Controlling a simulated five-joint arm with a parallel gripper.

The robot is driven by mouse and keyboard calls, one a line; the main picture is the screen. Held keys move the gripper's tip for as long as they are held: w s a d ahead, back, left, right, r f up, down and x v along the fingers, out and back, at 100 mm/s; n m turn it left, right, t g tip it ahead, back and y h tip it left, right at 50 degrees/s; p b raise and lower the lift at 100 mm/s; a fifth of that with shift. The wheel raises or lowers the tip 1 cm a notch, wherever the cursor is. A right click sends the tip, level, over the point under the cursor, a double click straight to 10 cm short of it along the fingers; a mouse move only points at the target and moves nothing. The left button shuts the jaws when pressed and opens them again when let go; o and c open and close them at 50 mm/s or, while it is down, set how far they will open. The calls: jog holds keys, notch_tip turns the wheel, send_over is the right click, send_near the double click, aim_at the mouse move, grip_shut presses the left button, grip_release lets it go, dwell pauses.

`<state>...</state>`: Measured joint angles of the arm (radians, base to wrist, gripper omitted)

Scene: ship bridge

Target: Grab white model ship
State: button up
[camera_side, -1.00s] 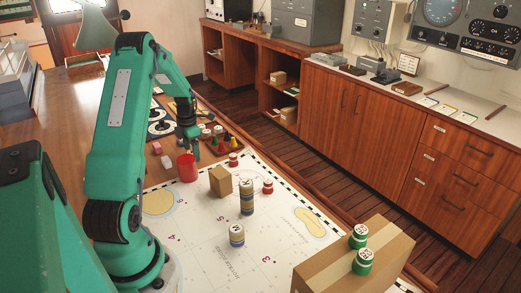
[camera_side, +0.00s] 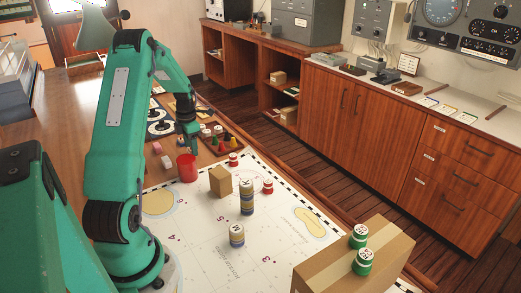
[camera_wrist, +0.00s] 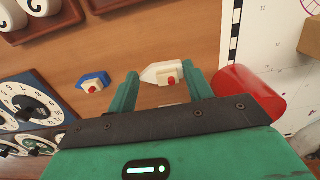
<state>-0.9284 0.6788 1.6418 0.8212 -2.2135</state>
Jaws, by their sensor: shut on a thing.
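The white model ship (camera_wrist: 160,72) has a pointed bow and a small red part on top. In the wrist view it lies between the two fingers of my gripper (camera_wrist: 160,80), which is shut on it. In the side view my gripper (camera_side: 190,147) is low over the wooden table behind the red cup; the ship is too small or hidden to make out there.
A blue model ship (camera_wrist: 93,82) lies left of my fingers. A red cup (camera_side: 187,168) stands close by on the near side. A cardboard block (camera_side: 220,182) and stacked tokens (camera_side: 246,197) stand on the chart (camera_side: 200,225). Dials (camera_wrist: 28,110) lie to the left.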

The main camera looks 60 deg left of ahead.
notch_tip(320, 180, up, 3)
jog(key=shift+f, duration=0.15)
jog(key=w+d+r, duration=0.4)
jog(key=d+r, duration=0.2)
jog(key=d, duration=0.4)
jog(key=shift+w+d+r, duration=0.2)
jog(key=shift+d+r, duration=0.15)
jog(key=shift+d, duration=0.05)
jog(key=shift+d+r, duration=0.1)
